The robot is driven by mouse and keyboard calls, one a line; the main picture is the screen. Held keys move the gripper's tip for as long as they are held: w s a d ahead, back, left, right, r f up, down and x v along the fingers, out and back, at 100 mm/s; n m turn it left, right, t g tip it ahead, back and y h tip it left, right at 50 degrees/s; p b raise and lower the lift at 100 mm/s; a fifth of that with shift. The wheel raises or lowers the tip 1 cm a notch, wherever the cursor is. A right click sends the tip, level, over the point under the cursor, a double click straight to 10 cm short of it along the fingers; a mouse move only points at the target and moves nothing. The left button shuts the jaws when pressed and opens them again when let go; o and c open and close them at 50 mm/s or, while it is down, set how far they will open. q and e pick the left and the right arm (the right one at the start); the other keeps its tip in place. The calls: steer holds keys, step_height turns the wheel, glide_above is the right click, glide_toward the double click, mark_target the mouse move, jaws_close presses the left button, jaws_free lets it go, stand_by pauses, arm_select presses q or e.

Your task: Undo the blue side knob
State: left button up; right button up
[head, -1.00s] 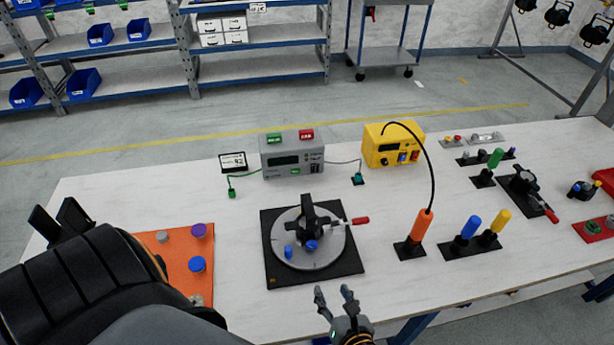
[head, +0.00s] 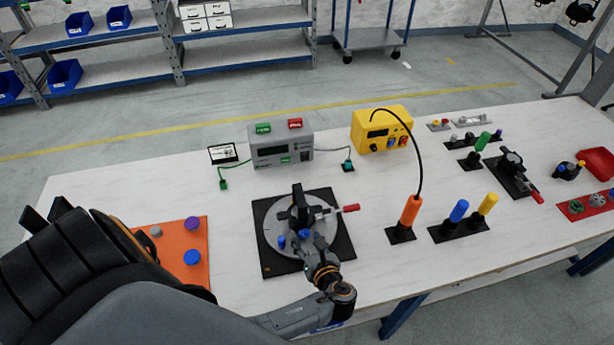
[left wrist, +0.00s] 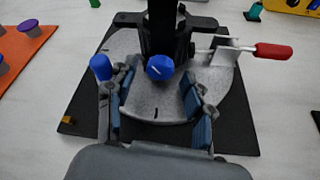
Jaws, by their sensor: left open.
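The fixture is a grey round plate (head: 268,222) on a black square base (head: 343,240), with a black upright part (head: 298,205) in its middle. A blue knob (left wrist: 160,67) with a white line faces my left wrist camera at the foot of the upright. A second blue knob (left wrist: 102,67) stands at the plate's left edge, beside my left finger. My left gripper (head: 307,243) is over the front of the plate. In the left wrist view its open fingers (left wrist: 160,82) are on either side of the lined knob; contact cannot be told.
A red-handled lever (left wrist: 272,51) sticks out right of the upright. An orange mat (head: 199,272) with knobs lies left. Grey (head: 282,150) and yellow (head: 382,130) boxes stand behind. An orange-handled tool (head: 411,209) stands right. Bare table lies between.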

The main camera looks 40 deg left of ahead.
arm_select(q)
steer(key=shift+w+a+f, duration=0.1)
steer(key=shift+w+a, duration=0.05)
steer(key=shift+a, duration=0.1)
jaws_close()
steer(key=shift+n+t+h+p, duration=0.4)
steer(key=shift+n+t+p, duration=0.2)
steer(key=shift+n, duration=0.3)
steer(key=shift+a+n+t+h+b, duration=0.1)
steer(key=shift+n+t+h+b, duration=0.25)
steer(key=shift+n, duration=0.55)
steer(key=shift+s+n+t+h, duration=0.25)
steer(key=shift+n+t, duration=0.1)
steer(key=shift+n, duration=0.15)
steer(key=shift+w, duration=0.1)
